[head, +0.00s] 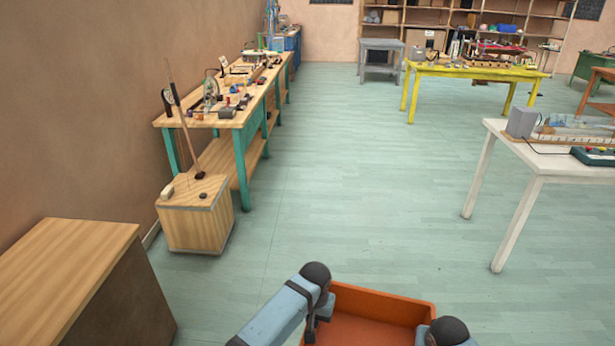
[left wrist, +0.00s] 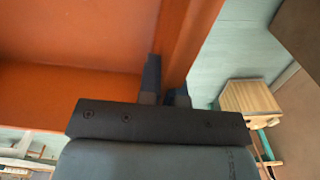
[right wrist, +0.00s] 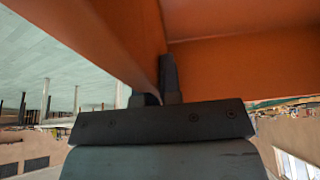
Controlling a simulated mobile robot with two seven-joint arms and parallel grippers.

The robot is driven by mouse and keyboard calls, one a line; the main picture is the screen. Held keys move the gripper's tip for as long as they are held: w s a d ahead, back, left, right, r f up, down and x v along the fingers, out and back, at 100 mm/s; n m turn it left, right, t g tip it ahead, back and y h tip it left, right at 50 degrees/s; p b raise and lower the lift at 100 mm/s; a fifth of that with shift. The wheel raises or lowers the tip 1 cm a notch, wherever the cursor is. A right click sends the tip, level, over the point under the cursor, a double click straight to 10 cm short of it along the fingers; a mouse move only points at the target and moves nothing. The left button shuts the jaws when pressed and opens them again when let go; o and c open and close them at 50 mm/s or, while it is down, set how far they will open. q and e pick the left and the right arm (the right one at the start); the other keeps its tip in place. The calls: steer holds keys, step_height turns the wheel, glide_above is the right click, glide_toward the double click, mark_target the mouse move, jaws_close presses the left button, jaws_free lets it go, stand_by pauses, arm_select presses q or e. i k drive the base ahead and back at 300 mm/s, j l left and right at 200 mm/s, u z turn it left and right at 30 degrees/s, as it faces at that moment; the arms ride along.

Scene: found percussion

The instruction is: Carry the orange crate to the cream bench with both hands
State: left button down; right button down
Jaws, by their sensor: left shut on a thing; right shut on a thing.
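The orange crate (head: 380,303) is at the bottom of the head view, cut off by the frame edge, with the visible part of its inside bare. It also fills much of the left wrist view (left wrist: 70,90) and the right wrist view (right wrist: 240,65). My left gripper (left wrist: 166,90) is shut on one side wall, a finger on each side of it. My right gripper (right wrist: 158,88) is shut on another wall in the same way. The cream-white bench (head: 510,150) stands at the right of the head view, apart from the crate.
A grey box (head: 522,122) and a green device (head: 594,156) are on the cream bench. A wooden cabinet (head: 70,270) and a wooden box (head: 197,225) stand at left, before a long workbench (head: 240,115). A yellow table (head: 470,72) is farther back. The middle floor is clear.

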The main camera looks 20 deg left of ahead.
mark_target(40, 291)
steer(key=i, duration=1.75)
steer(key=i+l+u, duration=0.1)
steer(key=i+u, duration=0.4)
steer(key=u, duration=2.8)
